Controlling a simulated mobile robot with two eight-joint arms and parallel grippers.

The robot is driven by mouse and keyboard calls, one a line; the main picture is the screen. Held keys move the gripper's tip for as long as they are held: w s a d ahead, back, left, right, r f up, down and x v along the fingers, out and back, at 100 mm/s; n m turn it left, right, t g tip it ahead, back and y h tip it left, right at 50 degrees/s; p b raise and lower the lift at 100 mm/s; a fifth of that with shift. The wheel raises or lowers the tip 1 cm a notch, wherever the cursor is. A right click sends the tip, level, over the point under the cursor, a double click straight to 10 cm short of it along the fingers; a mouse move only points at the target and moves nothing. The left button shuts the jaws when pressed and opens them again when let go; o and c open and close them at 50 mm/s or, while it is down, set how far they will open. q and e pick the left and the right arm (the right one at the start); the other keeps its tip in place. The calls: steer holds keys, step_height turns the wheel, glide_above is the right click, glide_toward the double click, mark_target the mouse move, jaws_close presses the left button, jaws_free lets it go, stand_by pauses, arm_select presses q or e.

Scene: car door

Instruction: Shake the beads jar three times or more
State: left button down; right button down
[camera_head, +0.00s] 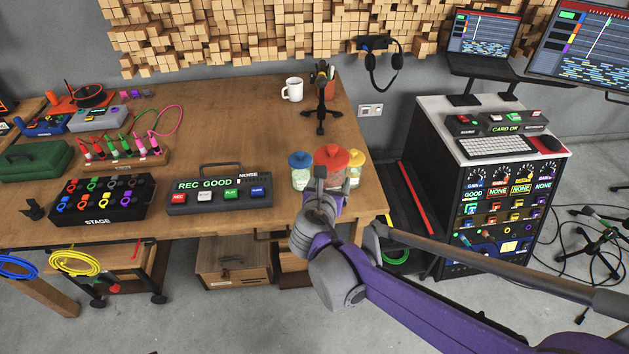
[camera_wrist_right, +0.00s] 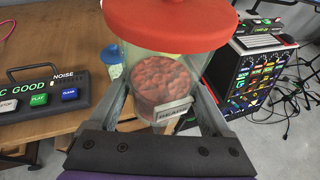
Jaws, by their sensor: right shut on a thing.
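The beads jar (camera_wrist_right: 165,80) is clear, with a red lid and reddish-brown beads inside; a label, partly cut off, is on its front. In the head view its red lid (camera_head: 331,156) shows above my right gripper (camera_head: 322,190). In the right wrist view my right gripper (camera_wrist_right: 165,112) has its two fingers on either side of the jar, shut on it. The jar looks about upright at the table's right end. I cannot tell how far it is from the table top. My left gripper is not in view.
A blue-lidded jar (camera_head: 300,170) and a yellow-lidded jar (camera_head: 354,168) stand close by on the wooden table (camera_head: 240,110). A recorder box (camera_head: 219,195) reading REC GOOD is to the left. A microphone stand (camera_head: 321,105) and a white mug (camera_head: 293,89) are behind.

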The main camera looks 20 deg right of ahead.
steer(key=shift+a, duration=0.1)
steer(key=w+a, duration=0.4)
steer(key=a, duration=0.5)
steer(key=s+d, duration=0.1)
steer(key=d, duration=0.2)
steer(key=s+d, duration=0.1)
steer(key=d, duration=0.2)
steer(key=s+d, duration=0.2)
steer(key=d, duration=0.1)
steer(key=shift+d, duration=0.15)
steer(key=w+a+b, duration=0.1)
steer(key=w+a, duration=0.3)
steer(key=a, duration=0.5)
steer(key=shift+a, duration=0.2)
